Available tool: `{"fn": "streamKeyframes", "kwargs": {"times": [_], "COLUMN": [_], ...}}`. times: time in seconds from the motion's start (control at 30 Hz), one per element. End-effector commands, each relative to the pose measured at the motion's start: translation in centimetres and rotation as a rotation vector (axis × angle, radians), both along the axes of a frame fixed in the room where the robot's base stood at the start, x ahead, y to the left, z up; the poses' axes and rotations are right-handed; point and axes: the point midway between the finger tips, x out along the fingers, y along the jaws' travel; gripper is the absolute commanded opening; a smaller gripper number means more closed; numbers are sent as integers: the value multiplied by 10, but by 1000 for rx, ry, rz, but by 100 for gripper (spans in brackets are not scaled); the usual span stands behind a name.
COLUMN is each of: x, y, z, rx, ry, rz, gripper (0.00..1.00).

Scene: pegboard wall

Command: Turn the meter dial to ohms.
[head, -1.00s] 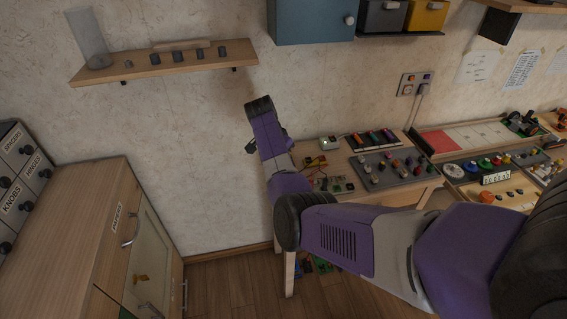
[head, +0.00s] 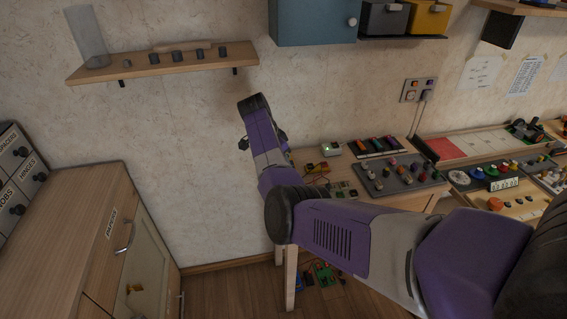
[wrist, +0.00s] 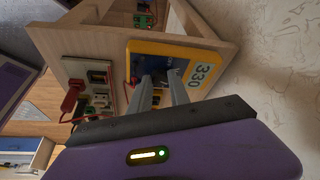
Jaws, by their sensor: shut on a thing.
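The meter (wrist: 203,53) is a yellow-rimmed box with a blue face and a pale display reading 330, seen sideways in the wrist view. It stands on a wooden bench. My gripper (wrist: 163,82) reaches over its face, with both grey fingers close together at the dial, shut on it. The dial is mostly hidden between the fingers, so where it points cannot be told. Red leads (wrist: 74,97) run beside the meter.
Small circuit boards (wrist: 100,76) lie beside the meter. In the head view a grey panel of coloured knobs (head: 400,176) and a rack of coloured pieces (head: 376,146) are on the bench. A shelf (head: 160,64) hangs on the wall, upper left.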

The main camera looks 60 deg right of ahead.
Motion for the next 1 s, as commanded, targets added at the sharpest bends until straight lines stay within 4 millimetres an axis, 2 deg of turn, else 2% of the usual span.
{"fn": "streamKeyframes", "kwargs": {"times": [0.07,0.1,0.2,0.57,1.0], "x": [0,0,0,1,13], "y": [0,0,0,1,22], "z": [0,0,0,3,60], "rx": [0,0,0,0,-2], "ry": [0,0,0,0,-1], "rz": [1,1,1,1,3], "gripper": [0,26,45,45,45]}}
